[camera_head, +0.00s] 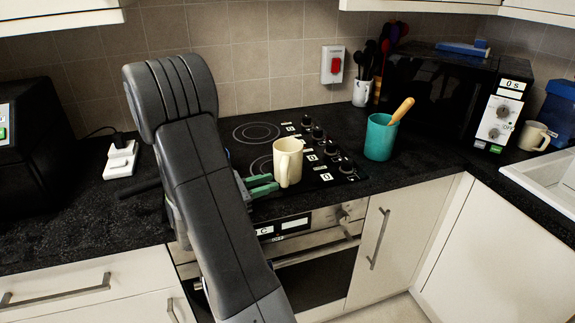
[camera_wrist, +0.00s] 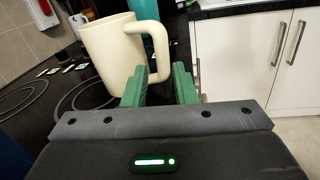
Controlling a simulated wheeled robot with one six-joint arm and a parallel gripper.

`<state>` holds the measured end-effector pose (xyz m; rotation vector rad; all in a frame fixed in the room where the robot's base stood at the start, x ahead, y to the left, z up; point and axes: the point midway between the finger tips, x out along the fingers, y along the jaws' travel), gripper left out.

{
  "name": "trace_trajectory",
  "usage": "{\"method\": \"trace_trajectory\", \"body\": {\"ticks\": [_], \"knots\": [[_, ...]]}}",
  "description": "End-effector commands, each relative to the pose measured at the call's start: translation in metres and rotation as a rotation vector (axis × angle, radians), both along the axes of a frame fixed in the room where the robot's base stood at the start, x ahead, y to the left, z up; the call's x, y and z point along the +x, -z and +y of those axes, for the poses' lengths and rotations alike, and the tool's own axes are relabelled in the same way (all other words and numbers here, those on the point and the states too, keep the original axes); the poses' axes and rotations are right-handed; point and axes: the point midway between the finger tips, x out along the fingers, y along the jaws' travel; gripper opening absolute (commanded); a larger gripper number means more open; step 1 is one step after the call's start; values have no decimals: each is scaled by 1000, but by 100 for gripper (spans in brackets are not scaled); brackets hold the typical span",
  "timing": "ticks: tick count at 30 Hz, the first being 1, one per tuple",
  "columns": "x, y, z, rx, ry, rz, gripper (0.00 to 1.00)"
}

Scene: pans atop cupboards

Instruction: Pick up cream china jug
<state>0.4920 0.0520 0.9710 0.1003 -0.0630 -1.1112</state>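The cream china jug (camera_head: 287,163) stands upright on the black hob, near its front edge. In the wrist view the jug (camera_wrist: 112,52) is close ahead, left of centre, with its handle to the right. My gripper (camera_head: 273,181) has green fingers and is at the jug's lower left in the head view. In the wrist view my gripper (camera_wrist: 160,76) is open, with a clear gap between the fingers. The lower part of the handle appears in line with this gap; I cannot tell whether any finger touches it.
A teal pot (camera_head: 380,137) with a wooden-handled tool stands right of the hob. Control knobs (camera_head: 318,133) line the hob's right side. A black microwave (camera_head: 440,95) and another cream mug (camera_head: 534,136) are farther right. A white socket block (camera_head: 120,158) lies left of my arm.

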Motion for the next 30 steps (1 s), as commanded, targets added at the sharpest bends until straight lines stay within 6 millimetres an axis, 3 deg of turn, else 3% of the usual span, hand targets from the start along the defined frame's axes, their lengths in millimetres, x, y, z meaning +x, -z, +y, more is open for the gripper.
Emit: {"method": "trace_trajectory", "body": {"ticks": [5, 15, 25, 29, 30], "knots": [[3, 0, -9, 1, 2, 1, 25], [19, 1, -47, 0, 3, 0, 25], [21, 1, -51, 1, 0, 0, 25], [21, 1, -51, 1, 0, 0, 1], [21, 1, -51, 1, 0, 0, 0]]}}
